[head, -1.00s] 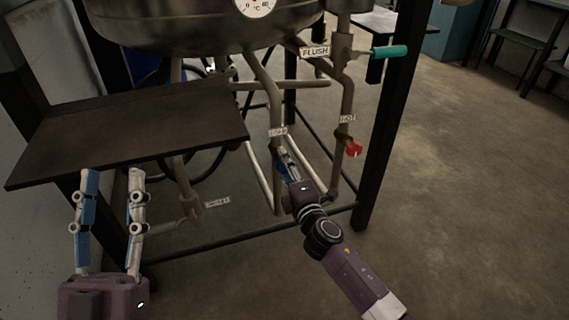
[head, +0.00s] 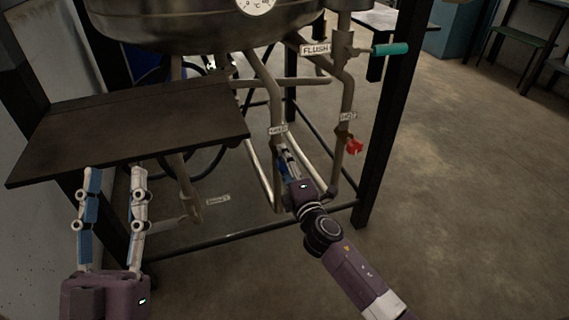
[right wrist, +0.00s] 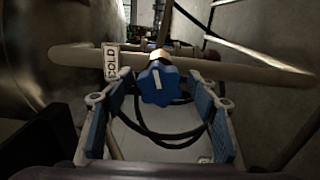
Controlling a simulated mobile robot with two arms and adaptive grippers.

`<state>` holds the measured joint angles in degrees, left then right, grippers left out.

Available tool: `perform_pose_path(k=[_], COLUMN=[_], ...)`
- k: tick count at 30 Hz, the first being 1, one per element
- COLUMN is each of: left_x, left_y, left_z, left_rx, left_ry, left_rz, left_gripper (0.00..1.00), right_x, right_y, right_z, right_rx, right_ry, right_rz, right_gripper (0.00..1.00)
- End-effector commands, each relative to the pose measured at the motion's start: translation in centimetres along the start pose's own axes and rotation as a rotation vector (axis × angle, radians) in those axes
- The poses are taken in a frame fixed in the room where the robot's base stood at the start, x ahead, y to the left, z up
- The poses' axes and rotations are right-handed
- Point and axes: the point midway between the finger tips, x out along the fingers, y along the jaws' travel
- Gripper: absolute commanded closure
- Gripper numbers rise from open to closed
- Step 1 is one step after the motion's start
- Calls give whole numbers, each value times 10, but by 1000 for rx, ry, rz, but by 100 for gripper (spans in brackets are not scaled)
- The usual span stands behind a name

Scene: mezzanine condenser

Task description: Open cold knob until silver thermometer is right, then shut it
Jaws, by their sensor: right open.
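The blue cold knob (right wrist: 159,83) sits on a pipe beside the COLD label (right wrist: 110,63) in the right wrist view. My right gripper (right wrist: 160,105) is open, with one blue-padded finger on each side of the knob and a gap to it. In the head view my right gripper (head: 286,160) reaches the pipe below the cold label (head: 278,130) and hides the knob. My left gripper (head: 114,172) is open and empty near the dark shelf. The white thermometer dial (head: 252,5) on the silver vessel (head: 190,22) is cut off by the top edge, so its reading is not clear.
A red knob (head: 354,146) sits under the HOT label (head: 348,116). A teal FLUSH handle (head: 390,49) is above it. A dark shelf (head: 130,120) and black frame post (head: 381,130) flank the pipes.

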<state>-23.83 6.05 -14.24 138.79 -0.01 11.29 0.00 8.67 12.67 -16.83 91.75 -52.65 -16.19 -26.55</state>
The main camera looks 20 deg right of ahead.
Motion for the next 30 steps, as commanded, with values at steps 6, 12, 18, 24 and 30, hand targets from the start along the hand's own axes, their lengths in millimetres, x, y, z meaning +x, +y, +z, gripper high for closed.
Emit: perform_pose_path(k=[6, 12, 18, 24, 30], left_x=[0, 0, 0, 0, 0], left_y=[0, 0, 0, 0, 0], left_z=[-1, 0, 0, 0, 0], left_rx=[-1, -1, 0, 0, 0], left_ry=[2, 1, 1, 1, 1], left_rz=[1, 1, 0, 0, 0], left_gripper=[60, 60, 60, 60, 60], right_x=[-12, -47, -84, -109, -119], right_y=[-1, -2, -1, -1, 0], right_z=[0, 0, 0, -1, 0], right_rx=[0, 0, 1, 2, 0], right_ry=[0, 1, 0, 0, 0], right_rz=[-1, -2, -2, -2, 0], right_gripper=[46, 46, 46, 46, 46])
